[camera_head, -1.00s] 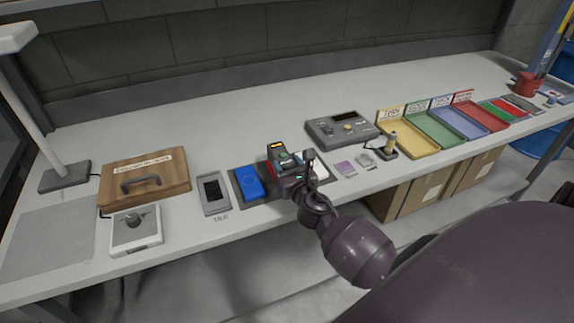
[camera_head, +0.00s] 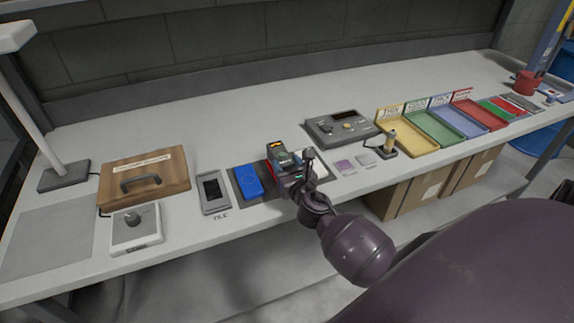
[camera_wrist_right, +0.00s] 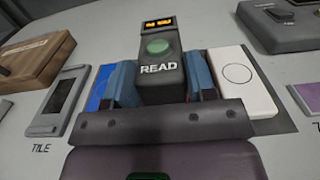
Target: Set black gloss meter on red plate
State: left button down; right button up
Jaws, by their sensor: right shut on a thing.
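The black gloss meter (camera_head: 277,155) has an orange lit display and a green READ button. It also shows in the right wrist view (camera_wrist_right: 158,70), upright between the fingers. My right gripper (camera_head: 290,170) is shut on it. The meter is over the spot between the blue plate (camera_head: 248,182) and the white plate (camera_wrist_right: 243,82). A thin strip of the red plate (camera_head: 269,171) shows beside the meter; most of it is hidden. I cannot tell whether the meter touches the plate. My left gripper is not in view.
A grey tile holder (camera_head: 213,191), a wooden case (camera_head: 145,180) and a white knob box (camera_head: 136,228) stand to the left. A grey control box (camera_head: 341,128) stands behind right, with coloured trays (camera_head: 408,138) beyond. The bench (camera_head: 230,120) is clear behind the meter.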

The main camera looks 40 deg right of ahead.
jog(key=shift+f+b, duration=0.4)
jog(key=o, duration=1.2)
jog(key=shift+o, duration=0.5)
jog(key=shift+f, duration=0.1)
jog(key=shift+s, duration=0.1)
jog(key=v, duration=1)
jog(key=shift+s, duration=0.3)
